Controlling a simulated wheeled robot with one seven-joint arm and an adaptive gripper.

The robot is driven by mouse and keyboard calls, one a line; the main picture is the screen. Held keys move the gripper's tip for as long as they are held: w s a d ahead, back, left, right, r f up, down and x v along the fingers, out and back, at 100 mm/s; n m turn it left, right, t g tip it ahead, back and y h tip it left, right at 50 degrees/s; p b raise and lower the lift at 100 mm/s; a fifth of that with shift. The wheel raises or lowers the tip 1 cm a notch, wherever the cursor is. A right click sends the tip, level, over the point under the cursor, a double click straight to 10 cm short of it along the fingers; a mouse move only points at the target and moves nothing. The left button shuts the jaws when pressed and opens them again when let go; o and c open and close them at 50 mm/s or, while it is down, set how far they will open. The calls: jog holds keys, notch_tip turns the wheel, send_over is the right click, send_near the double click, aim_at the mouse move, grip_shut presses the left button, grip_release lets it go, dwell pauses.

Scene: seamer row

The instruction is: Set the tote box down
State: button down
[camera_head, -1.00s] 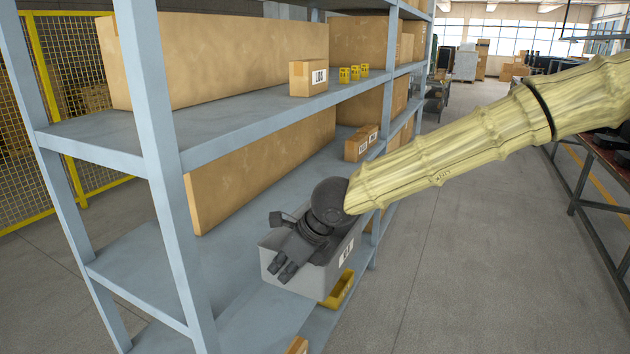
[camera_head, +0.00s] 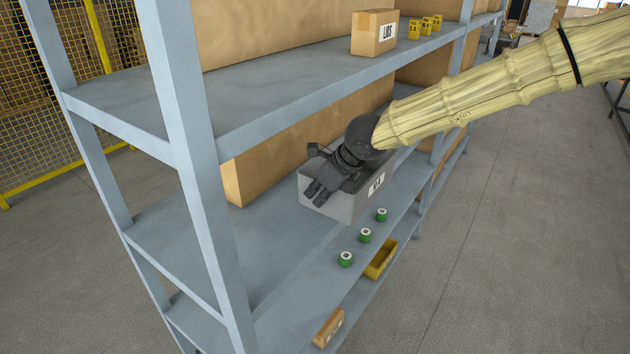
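The tote box (camera_head: 343,207) is a light grey open box with a white label on its right side. It is at the middle level of the blue-grey rack, over the shelf (camera_head: 285,240). I cannot tell whether its bottom touches the shelf. My dark gripper (camera_head: 316,191) reaches over the box from the upper right, with its fingers at the box's near left wall. It appears shut on the box, which moves with it, though the contact is partly hidden. My gripper and wrist hide much of the box's inside.
Several green cylinders (camera_head: 365,236) stand near the shelf's front edge, just in front of the box. A large carton (camera_head: 285,150) stands behind it. A rack upright (camera_head: 185,130) is to the left. Below are a yellow bin (camera_head: 381,259) and a small carton (camera_head: 328,328). Bare shelf lies left of the box.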

aim_at(313, 174)
jog(key=w, duration=0.3)
jog(key=w+a+f+p, duration=0.1)
jog(key=w, duration=0.2)
jog(key=w+f+p, duration=0.1)
jog(key=w, duration=0.2)
jog(key=shift+w+a+f, duration=0.2)
jog(key=shift+a, duration=0.05)
jog(key=shift+w+a+p, duration=0.15)
jog(key=shift+w+p, duration=0.05)
jog(key=shift+p, duration=0.1)
jog(key=shift+a+r, duration=0.1)
jog(key=shift+r, duration=0.1)
jog(key=shift+s+r, duration=0.1)
jog(key=shift+s, duration=0.15)
jog(key=shift+f+p, duration=0.35)
jog(key=shift+f, duration=0.05)
jog(key=f, duration=0.1)
jog(key=w+f+p, duration=0.1)
jog(key=f, duration=0.1)
jog(key=shift+a+f, duration=0.1)
jog(key=shift+s, duration=0.25)
jog(key=shift+w+f, duration=0.1)
jog(key=c, duration=1.9)
grip_release()
jog(key=shift+o, duration=1.3)
jog(key=shift+r, duration=0.2)
